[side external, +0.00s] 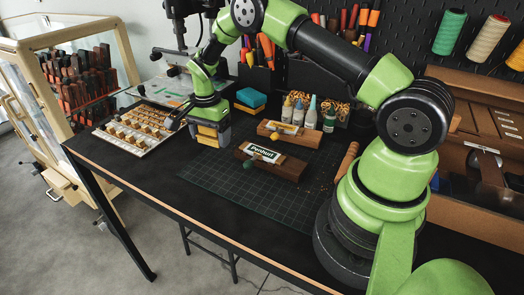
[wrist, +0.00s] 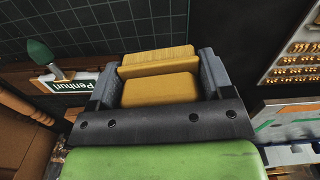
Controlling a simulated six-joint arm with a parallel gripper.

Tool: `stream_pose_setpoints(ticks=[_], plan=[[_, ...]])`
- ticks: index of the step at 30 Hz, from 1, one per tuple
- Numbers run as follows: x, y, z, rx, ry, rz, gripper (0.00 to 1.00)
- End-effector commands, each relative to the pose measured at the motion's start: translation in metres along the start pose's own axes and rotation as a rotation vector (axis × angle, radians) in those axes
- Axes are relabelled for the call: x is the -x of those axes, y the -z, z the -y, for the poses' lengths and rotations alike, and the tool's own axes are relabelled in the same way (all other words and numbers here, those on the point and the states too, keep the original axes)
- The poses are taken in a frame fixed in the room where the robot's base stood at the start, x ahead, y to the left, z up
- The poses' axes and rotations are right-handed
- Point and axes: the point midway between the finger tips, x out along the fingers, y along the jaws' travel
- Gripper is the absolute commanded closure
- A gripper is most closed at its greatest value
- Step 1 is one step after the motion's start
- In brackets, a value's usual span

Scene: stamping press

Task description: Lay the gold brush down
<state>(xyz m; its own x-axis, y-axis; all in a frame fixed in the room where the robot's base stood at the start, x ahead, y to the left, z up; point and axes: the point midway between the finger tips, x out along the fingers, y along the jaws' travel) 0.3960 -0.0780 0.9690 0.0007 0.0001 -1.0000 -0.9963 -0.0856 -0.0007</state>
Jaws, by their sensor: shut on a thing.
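The gold brush (side external: 207,136) is a yellow block between the grey fingers of my gripper (side external: 209,127). In the wrist view the gripper (wrist: 157,78) is shut on the brush (wrist: 160,90), with one finger on each side. Its pale bristle edge points away from the wrist. In the side view my gripper points down near the far left end of the dark green cutting mat (side external: 285,205). The brush appears to be held above the surface; the exact gap is hard to tell.
A tray of small gold blocks (side external: 148,142) lies left of my gripper. A wooden block with a "Penhurl" label (side external: 262,153) and a green-handled tool (side external: 250,164) are to the right. The mat's front is clear.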

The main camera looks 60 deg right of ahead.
Motion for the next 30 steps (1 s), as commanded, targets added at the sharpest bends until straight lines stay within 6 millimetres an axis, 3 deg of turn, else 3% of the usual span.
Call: stream_pose_setpoints(ticks=[30], plan=[[-0.023,0.000,0.000,0.000,-0.001,0.000,0.56]])
